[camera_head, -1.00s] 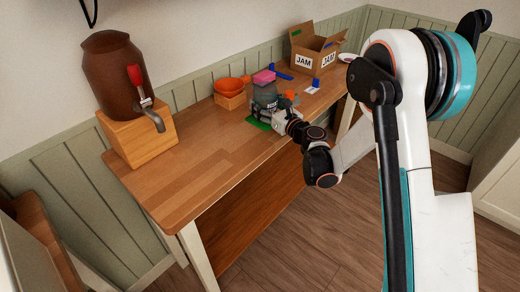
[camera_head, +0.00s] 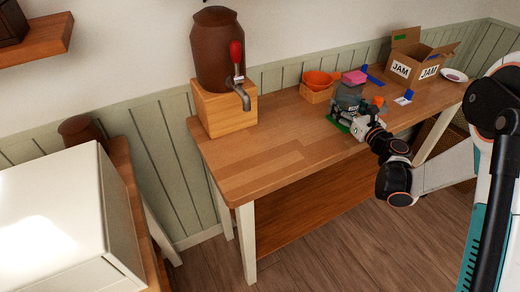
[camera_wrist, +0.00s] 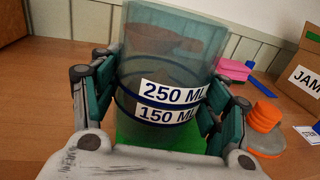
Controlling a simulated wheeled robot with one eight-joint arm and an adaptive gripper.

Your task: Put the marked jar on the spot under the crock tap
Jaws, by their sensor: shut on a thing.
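The marked jar (camera_wrist: 165,95) is clear and bluish, with bands labelled 250 ML and 150 ML. It stands upright in the wrist view and shows small in the head view (camera_head: 347,97). My gripper (camera_wrist: 160,110) is shut on it, one finger on each side. A green patch (camera_wrist: 135,126) lies below the jar; I cannot tell whether the jar touches it. The brown crock (camera_head: 217,50) sits on a wooden block (camera_head: 226,114) at the table's left end. Its metal tap (camera_head: 241,94) has a red handle and overhangs bare tabletop. No marked spot shows there.
The wooden tabletop (camera_head: 270,140) between jar and crock is clear.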

